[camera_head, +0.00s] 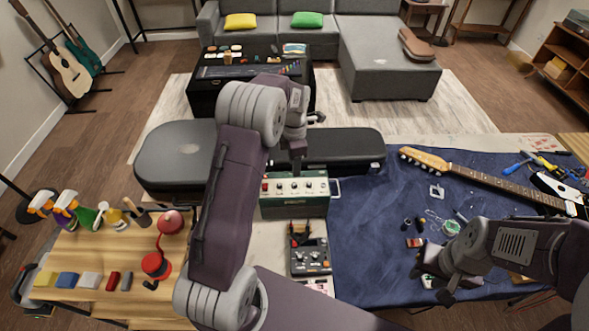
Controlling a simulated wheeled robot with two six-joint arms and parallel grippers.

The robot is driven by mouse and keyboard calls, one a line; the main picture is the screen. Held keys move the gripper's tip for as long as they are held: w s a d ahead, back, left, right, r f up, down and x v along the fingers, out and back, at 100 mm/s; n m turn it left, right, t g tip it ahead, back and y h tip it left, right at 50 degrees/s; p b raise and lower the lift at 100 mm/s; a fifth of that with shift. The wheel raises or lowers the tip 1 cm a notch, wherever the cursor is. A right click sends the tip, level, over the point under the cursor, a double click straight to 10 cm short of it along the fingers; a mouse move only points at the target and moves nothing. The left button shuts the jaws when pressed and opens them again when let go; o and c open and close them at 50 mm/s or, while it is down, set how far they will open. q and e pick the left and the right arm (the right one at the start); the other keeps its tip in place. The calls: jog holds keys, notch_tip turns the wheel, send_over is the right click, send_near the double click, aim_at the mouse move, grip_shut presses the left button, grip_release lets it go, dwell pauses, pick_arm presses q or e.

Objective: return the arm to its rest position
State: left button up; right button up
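My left arm rises through the middle of the view and bends at the top. Its gripper (299,150) hangs above the back of the green amplifier (294,194), near the black case behind it. Its fingers are small and partly hidden by the wrist, so I cannot tell whether they are open. My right arm comes in from the right edge. Its gripper (433,281) is low over the blue cloth (372,255), near small parts. Its fingertips are partly covered by the wrist, and I cannot tell their opening or whether anything is between them.
An electric guitar (492,180) lies across the blue cloth. A black pedal (310,257) stands before the amplifier. Black cases (343,148) lie behind.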

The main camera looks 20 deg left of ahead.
dwell(0.3)
pick_arm(q)
jog(key=s+d+r+m+t, duration=0.1)
jog(key=s+d+r+m, duration=0.35)
jog(key=s+r, duration=0.25)
jog(key=s+f+m, duration=0.2)
jog(key=s+m, duration=0.5)
jog(key=m, duration=0.3)
jog(key=s+d+f+m, duration=0.1)
jog(key=s+f+m, duration=0.1)
jog(key=s+m, duration=0.5)
jog(key=m, duration=0.3)
jog(key=shift+d+f+m, duration=0.3)
jog(key=shift+f+m, duration=0.05)
jog(key=shift+f, duration=0.05)
jog(key=shift+a, duration=0.1)
